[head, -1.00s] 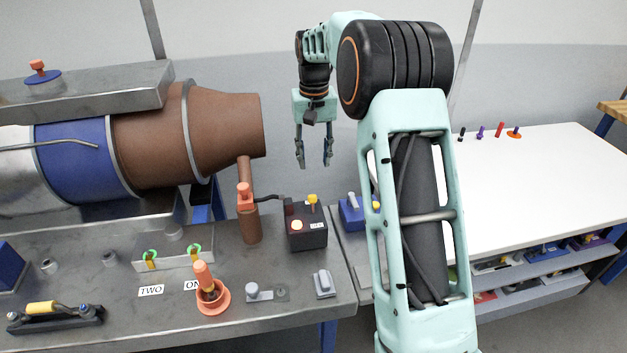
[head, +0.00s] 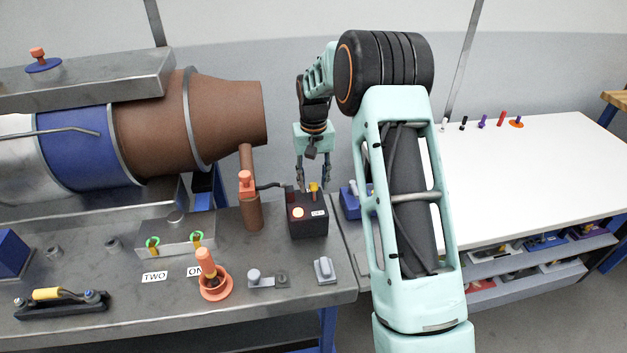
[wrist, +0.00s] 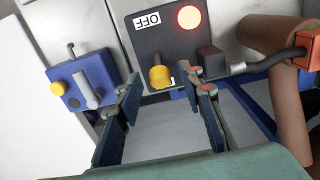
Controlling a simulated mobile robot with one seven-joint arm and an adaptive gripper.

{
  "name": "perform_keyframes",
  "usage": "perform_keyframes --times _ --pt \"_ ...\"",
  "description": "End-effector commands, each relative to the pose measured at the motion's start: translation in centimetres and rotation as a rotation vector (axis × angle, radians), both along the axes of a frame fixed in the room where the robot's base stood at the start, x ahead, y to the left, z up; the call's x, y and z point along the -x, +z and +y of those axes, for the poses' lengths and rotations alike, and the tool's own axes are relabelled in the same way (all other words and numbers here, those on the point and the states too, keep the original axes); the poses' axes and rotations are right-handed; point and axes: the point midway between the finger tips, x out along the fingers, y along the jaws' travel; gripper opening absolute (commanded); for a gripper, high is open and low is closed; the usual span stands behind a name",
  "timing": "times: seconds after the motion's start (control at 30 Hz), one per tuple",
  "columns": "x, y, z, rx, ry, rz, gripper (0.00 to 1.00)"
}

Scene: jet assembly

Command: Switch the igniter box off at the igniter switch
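The igniter box (head: 309,222) is a black box on the grey bench with a lit red-orange lamp (head: 298,212) and an OFF label (head: 319,212). Its yellow igniter switch (head: 314,187) stands up from the top. In the wrist view the box (wrist: 172,45) shows the lamp (wrist: 189,17), the OFF label (wrist: 148,20) and the yellow switch knob (wrist: 161,76). My gripper (head: 312,186) points down just above and behind the box. In the wrist view my gripper (wrist: 163,87) is open, its fingers either side of the switch's line, with the right finger nearer the knob.
A blue box (head: 349,203) with a yellow knob stands to the right of the igniter box. An orange-capped pipe (head: 249,205) with a cable stands to its left. The brown engine nozzle (head: 235,115) is at left. The white table (head: 530,175) is mostly clear.

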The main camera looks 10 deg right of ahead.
Motion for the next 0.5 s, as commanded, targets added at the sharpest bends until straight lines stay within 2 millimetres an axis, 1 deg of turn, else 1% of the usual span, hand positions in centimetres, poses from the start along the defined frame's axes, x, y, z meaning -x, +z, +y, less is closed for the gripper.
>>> perform_keyframes --times 0.13,0.17,0.4,0.47,0.5 --pt "-0.01 0.01 0.00 0.000 0.000 0.000 0.35" --pt "-0.01 0.02 0.00 0.000 0.000 0.000 0.33" --pt "-0.02 0.06 0.00 0.000 0.000 -0.001 0.07" --pt "-0.02 0.06 0.00 0.000 0.000 -0.001 0.00" --pt "-0.03 0.07 0.00 0.000 0.000 -0.001 0.00"
